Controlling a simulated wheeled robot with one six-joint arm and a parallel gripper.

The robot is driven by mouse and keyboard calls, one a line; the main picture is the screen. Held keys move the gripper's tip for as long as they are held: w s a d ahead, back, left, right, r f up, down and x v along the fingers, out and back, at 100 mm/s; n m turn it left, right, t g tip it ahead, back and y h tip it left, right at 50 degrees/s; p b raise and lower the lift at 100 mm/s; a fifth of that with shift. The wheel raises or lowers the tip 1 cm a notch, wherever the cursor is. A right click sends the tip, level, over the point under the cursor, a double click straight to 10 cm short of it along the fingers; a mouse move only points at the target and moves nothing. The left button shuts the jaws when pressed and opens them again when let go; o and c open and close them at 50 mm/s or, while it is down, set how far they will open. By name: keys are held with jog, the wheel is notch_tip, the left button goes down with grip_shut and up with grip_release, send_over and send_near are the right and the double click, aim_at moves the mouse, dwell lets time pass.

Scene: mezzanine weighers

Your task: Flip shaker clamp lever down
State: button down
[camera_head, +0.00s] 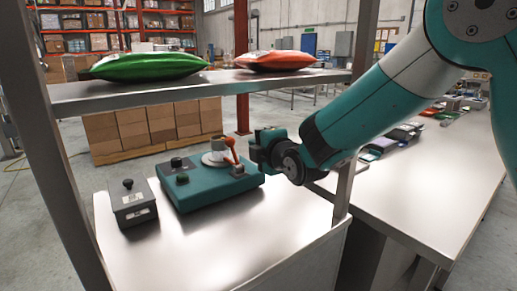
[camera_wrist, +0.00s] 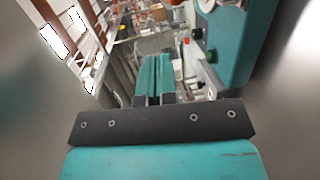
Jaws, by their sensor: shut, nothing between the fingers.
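The teal shaker (camera_head: 210,187) sits on the steel bench, with a pale round cup-like part (camera_head: 217,146) on top. Its orange clamp lever (camera_head: 231,148) stands raised at the right side of that part, tilted a little. My gripper (camera_head: 257,148) is shut and empty, just right of the lever at about its height; I cannot tell whether they touch. In the wrist view, the shut fingers (camera_wrist: 153,80) are side by side, and the teal shaker body (camera_wrist: 233,45) is on the right. The lever is not clearly visible there.
A grey box with a black knob (camera_head: 133,205) stands left of the shaker. A steel shelf (camera_head: 215,85) above holds a green bag (camera_head: 148,65) and an orange bag (camera_head: 275,60). A shelf post (camera_head: 345,190) stands below my forearm. The bench front is clear.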

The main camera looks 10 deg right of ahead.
jog(key=shift+s+d, duration=0.1)
jog(key=shift+s, duration=0.15)
jog(key=s+d+r+m+g+h+p, duration=0.1)
jog(key=s+m+g, duration=0.6)
jog(key=s, duration=1.1)
jog(key=s+d+r+m+g+h+p, duration=0.1)
jog(key=s+d+m+g+p, duration=0.3)
jog(key=s, duration=1.4)
jog(key=d+m+g, duration=0.2)
jog(key=m+g, duration=0.2)
jog(key=shift+s+r+m+p, duration=0.2)
jog(key=shift+r+m+p, duration=0.1)
jog(key=shift+p, duration=0.05)
jog(key=c, duration=1.8)
grip_release()
